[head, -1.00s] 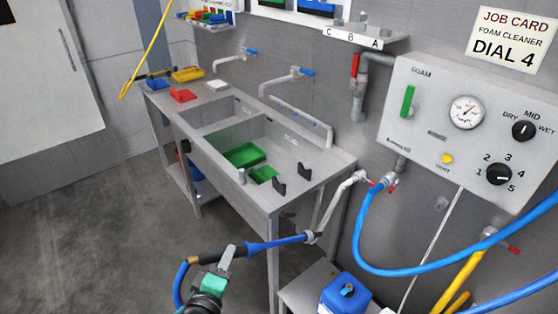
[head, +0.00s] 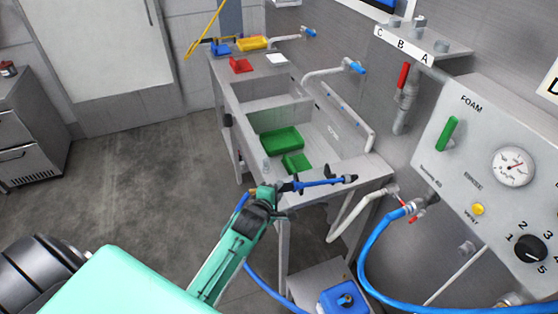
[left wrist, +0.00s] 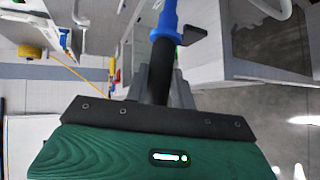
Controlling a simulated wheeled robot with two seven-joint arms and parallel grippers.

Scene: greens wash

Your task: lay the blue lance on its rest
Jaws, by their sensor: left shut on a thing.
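The blue lance (head: 320,183) has a blue tube, a black grip and a dark tip that points right in the head view. My left gripper (head: 268,192) is shut on its black grip. In the left wrist view the grip (left wrist: 161,72) runs up from between the fingers to the blue tube (left wrist: 167,18). The rest is a pair of black brackets at the sink's near right end; the far bracket (head: 329,172) shows just behind the tube. A black bracket (left wrist: 192,35) also stands beside the tube in the left wrist view. I cannot tell whether the lance touches the brackets.
The steel sink (head: 345,160) holds green trays (head: 281,140). A blue hose hangs from the lance. The foam panel (head: 470,150) and a thick blue hose (head: 375,275) are at the right. The floor at left is clear.

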